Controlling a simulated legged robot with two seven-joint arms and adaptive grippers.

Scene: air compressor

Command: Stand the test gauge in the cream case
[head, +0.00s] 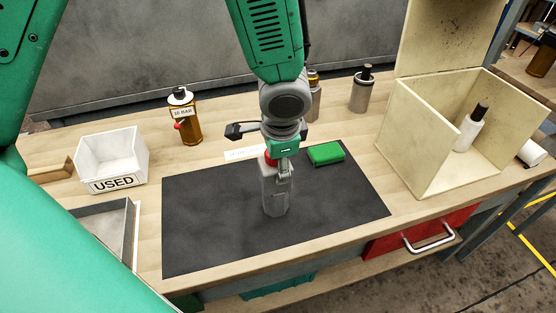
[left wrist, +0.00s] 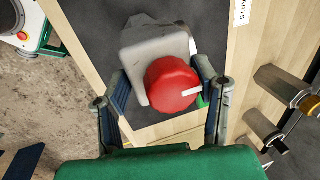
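The cream case (head: 420,150) stands open at the right end of the bench, with its lid raised. A white bottle-shaped object with a black top (head: 467,130) stands inside it. My left gripper (head: 277,170) is over the dark mat, around the top of a grey upright body (head: 276,197) with a red knob (left wrist: 173,85). In the left wrist view its fingers (left wrist: 168,100) are spread on either side of the knob; contact is unclear. I cannot tell which object is the test gauge. My right gripper is not in view.
An amber bottle labelled 10 BAR (head: 190,120) and two grey cylinders, one black-capped (head: 361,92), the other partly hidden (head: 314,100), stand at the back. A white USED bin (head: 113,158) is left. The mat's left side is clear.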

